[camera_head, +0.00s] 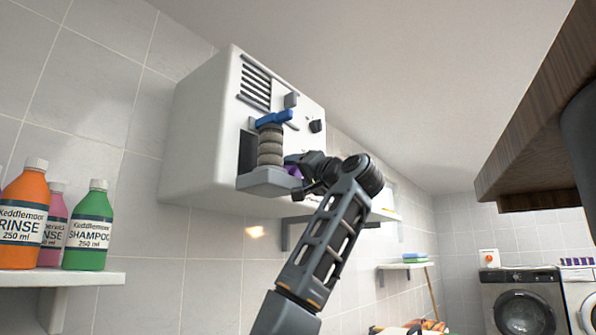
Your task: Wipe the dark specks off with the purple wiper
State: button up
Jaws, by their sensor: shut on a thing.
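My gripper (304,170) is raised at the front of a white wall-mounted machine (212,130). It is shut on the purple wiper (292,171), of which only a small purple patch shows at the gripper's left side. The wiper is close to the machine's grey ledge (268,184) and a ribbed grey-brown cylinder (270,147). I cannot tell whether the wiper touches either of them. No dark specks can be made out; my gripper and arm hide part of the machine's lower front.
A blue lever (273,119) sits above the cylinder, with a dark knob (316,126) to its right. Bottles, including a green one (91,228), stand on a left shelf (90,278). A wooden overhang (535,130) juts in at right. Washing machines (524,300) stand far right.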

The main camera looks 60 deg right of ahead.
jog(key=shift+s+f+b, duration=0.1)
jog(key=shift+f+b, duration=0.6)
jog(key=shift+f, duration=0.6)
jog(key=shift+r+p, duration=2.7)
jog(key=shift+r, duration=0.55)
jog(key=shift+w+f+b, duration=0.15)
jog(key=shift+f+b, duration=0.4)
jog(key=shift+f, duration=0.4)
jog(key=shift+w+f+b, duration=0.15)
jog(key=shift+f+b, duration=0.4)
jog(key=shift+f, duration=0.35)
jog(key=shift+s+f+b, duration=0.2)
jog(key=shift+f+b, duration=0.65)
jog(key=shift+f, duration=0.6)
jog(key=shift+f, duration=0.1)
jog(key=s+a, duration=0.1)
jog(key=s, duration=0.5)
jog(key=shift+a+r, duration=0.25)
jog(key=shift+a, duration=0.05)
